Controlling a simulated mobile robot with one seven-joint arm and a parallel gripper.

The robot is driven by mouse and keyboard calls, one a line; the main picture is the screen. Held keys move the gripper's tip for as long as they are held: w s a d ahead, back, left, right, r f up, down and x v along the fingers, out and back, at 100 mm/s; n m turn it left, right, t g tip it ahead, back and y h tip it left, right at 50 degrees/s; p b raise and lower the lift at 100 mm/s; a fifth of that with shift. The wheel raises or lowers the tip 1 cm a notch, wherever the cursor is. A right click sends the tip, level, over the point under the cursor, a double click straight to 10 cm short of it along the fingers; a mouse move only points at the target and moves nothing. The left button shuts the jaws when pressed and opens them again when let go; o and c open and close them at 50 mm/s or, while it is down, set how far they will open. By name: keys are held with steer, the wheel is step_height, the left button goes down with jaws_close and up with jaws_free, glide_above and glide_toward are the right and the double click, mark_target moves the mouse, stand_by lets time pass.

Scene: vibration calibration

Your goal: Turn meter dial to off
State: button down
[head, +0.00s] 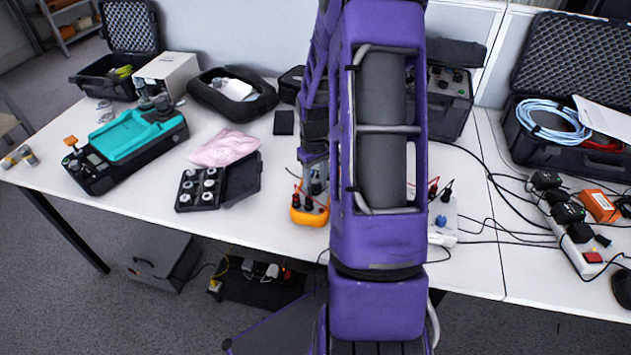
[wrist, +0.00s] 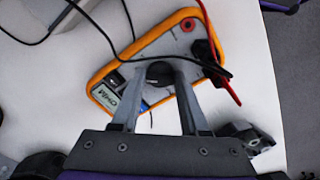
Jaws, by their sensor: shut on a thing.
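The meter is an orange-rimmed grey multimeter lying on the white table. In the wrist view the meter (wrist: 130,60) shows tilted, with its display at the lower left and leads plugged in at the upper right. Its round black dial (wrist: 160,72) sits between my gripper's fingertips (wrist: 155,72), and the fingers are shut on it. The dial's pointer setting is too small to read. In the head view the meter (head: 309,214) shows partly behind my purple arm, which hides its right side. My gripper is hard to make out there.
Red and black leads (wrist: 218,65) cross the meter's socket end. A black case of small round parts (head: 197,188) and a pink cloth (head: 225,148) lie to the left. A white box with a blue knob (head: 441,221) stands right of my arm. The table's front edge is close.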

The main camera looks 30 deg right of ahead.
mark_target(315, 185)
steer(key=shift+c, duration=2.1)
jaws_free()
step_height(315, 185, up, 18)
steer(key=p, duration=0.2)
steer(key=shift+f, duration=0.25)
